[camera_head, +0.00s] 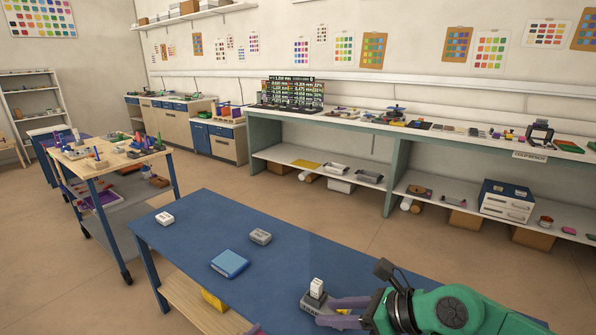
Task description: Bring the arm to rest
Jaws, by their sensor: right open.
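My right arm, green with a black wrist, comes in at the bottom right. Its gripper (336,311) is open, with two purple fingers pointing left over the blue table (190,228). The fingertips are close to a grey block (312,303) with a white piece (317,288) standing upright on it. I cannot tell whether the fingers touch the block. No object shows held in the fingers.
A blue flat box (229,264), a grey block (260,236) and a white block (164,218) lie on the blue table, with bare surface between them. A loaded wooden cart (128,163) stands at the left. A long bench (345,123) runs along the back wall.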

